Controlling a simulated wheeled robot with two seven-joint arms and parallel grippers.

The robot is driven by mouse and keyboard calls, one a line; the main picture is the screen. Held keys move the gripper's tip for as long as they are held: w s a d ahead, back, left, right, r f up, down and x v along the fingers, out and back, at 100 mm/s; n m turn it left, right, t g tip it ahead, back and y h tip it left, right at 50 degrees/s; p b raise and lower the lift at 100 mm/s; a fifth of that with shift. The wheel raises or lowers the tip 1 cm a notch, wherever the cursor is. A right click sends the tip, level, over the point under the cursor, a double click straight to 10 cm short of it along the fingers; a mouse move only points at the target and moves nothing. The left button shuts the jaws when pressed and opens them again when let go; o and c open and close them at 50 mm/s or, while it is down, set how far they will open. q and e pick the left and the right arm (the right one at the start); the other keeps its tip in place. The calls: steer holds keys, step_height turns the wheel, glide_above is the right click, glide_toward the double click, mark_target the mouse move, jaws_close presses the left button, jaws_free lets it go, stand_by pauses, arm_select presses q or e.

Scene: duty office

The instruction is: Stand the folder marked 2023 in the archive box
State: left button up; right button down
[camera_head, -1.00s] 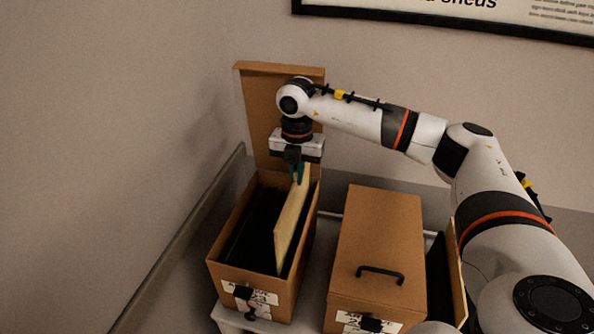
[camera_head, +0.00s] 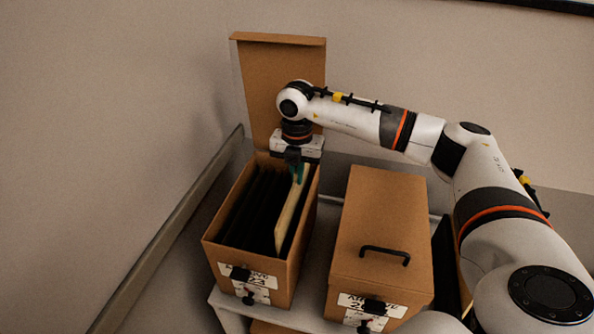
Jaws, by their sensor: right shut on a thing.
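The open archive box (camera_head: 296,262) stands at the left of the shelf, with its lid (camera_head: 262,75) raised at the back. A cream folder (camera_head: 290,214) stands upright in its right part, beside several dark folders (camera_head: 252,205). My right gripper (camera_head: 298,174) reaches down from above and is shut on the top of the cream folder. Much of the folder is down inside the box, and its lower edge is hidden by the front wall. No 2023 marking can be read on it. My left gripper is not in view.
A closed brown box (camera_head: 382,225) with a black handle stands to the right, with a narrow gap between the boxes. A dark upright item (camera_head: 440,262) stands right of it, partly behind my arm. A rail (camera_head: 165,240) runs along the left wall.

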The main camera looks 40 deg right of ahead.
mark_target(297, 198)
steer(key=shift+f+b, duration=2.6)
steer(key=shift+f, duration=1.5)
steer(key=c, duration=1.6)
jaws_free()
steer(key=shift+o, duration=0.4)
steer(key=shift+w, duration=0.1)
steer(key=shift+f, duration=0.1)
